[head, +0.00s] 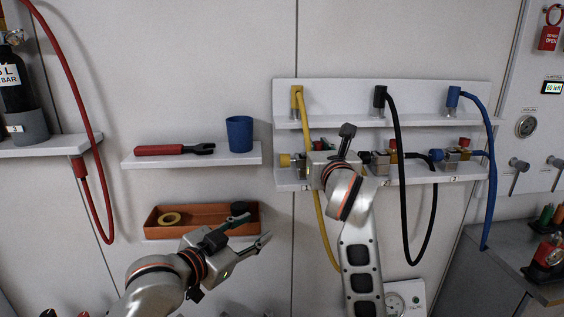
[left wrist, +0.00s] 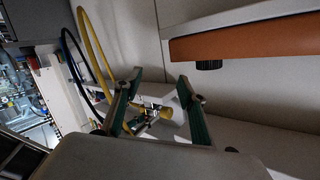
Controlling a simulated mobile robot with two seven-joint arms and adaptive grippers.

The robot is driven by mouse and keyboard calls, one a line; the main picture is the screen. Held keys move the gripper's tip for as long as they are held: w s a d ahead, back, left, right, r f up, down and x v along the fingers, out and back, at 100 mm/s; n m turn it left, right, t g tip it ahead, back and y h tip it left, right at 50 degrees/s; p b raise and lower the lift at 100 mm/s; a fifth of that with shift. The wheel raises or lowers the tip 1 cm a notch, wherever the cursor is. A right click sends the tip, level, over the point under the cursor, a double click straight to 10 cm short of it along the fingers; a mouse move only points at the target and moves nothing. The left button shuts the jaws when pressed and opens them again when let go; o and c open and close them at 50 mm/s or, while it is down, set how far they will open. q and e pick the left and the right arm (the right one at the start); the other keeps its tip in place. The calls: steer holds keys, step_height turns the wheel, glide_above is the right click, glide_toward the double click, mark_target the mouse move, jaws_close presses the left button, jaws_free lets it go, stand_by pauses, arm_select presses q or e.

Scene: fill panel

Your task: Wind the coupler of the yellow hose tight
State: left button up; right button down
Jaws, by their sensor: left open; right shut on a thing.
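A yellow coupler (head: 284,160) sits at the left end of a metal fitting (head: 302,163) on that shelf. My right gripper (head: 333,158) is at this fitting, shut on a part of it; its wrist hides the exact grip. My left gripper (head: 241,232) is open and empty, below and left of the coupler, in front of the orange tray. In the left wrist view, the yellow coupler (left wrist: 166,113) shows beyond and between my open fingers, apart from them.
The orange tray (head: 180,231) holds a yellow ring (head: 170,218) and a dark round piece (head: 239,208). Above it a shelf (head: 195,160) carries a red wrench (head: 172,150) and a blue cup (head: 239,134). Black (head: 399,190) and blue (head: 490,200) hoses hang to the right.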

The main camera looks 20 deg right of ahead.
arm_select(q)
steer(key=s+d+r+m+g+y, duration=0.15)
steer(key=d+r+m, duration=0.35)
steer(key=r, duration=0.5)
steer(key=m+t+y, duration=0.2)
steer(key=m+y, duration=0.1)
steer(key=m, duration=0.1)
glide_toward(283, 160)
steer(key=x, duration=1)
steer(key=shift+c, duration=0.4)
steer(key=c, duration=1)
